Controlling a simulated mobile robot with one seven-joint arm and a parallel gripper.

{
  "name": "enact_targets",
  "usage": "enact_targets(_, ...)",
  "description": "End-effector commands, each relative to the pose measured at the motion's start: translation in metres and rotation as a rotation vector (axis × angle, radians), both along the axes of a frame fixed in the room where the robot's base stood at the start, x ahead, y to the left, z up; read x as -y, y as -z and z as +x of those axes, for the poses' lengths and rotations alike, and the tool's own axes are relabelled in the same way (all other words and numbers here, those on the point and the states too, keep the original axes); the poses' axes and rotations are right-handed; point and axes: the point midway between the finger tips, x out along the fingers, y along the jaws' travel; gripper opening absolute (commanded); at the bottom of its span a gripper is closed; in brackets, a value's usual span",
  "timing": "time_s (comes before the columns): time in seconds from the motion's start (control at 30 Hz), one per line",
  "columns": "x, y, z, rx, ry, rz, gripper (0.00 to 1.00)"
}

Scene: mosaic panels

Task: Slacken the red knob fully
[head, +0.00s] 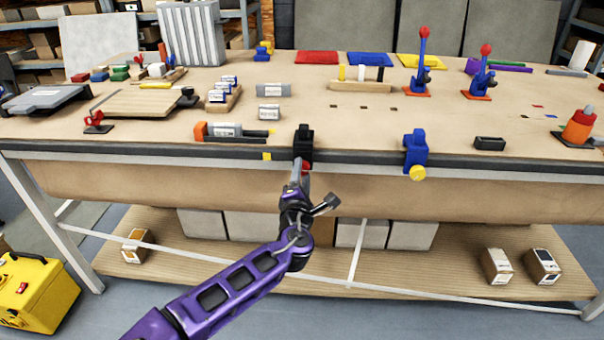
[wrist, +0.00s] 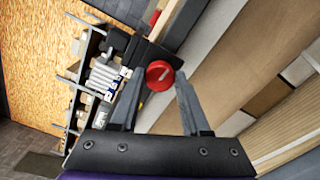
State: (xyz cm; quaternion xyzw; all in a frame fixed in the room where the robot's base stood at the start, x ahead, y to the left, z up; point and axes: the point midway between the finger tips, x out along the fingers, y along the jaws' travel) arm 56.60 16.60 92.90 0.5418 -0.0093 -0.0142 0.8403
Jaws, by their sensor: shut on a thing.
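The red knob (wrist: 159,74) is round with a pale slanted line across its face. It sits at the lower end of a black clamp (head: 303,143) on the table's front edge, and a little of the knob (head: 305,166) shows in the head view. My gripper (wrist: 160,66) has one finger on each side of the knob and is shut on it. In the head view my gripper (head: 299,174) reaches up to the knob from below and hides most of it.
A blue clamp (head: 415,150) with a yellow knob (head: 417,173) is on the same edge to the right. A black block (head: 489,144) lies farther right. Tools and blocks cover the table's left side. The space before the edge is clear apart from my arm.

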Motion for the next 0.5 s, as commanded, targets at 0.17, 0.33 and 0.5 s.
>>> enact_targets(0.17,-0.0003,-0.0016,0.0005,0.001,0.000,-0.071,0.00)
enact_targets(0.33,-0.0001,-0.0016,0.0005,-0.001,0.000,-0.103,0.00)
enact_targets(0.5,0.0000,-0.0017,0.0005,-0.001,0.001,-0.114,0.00)
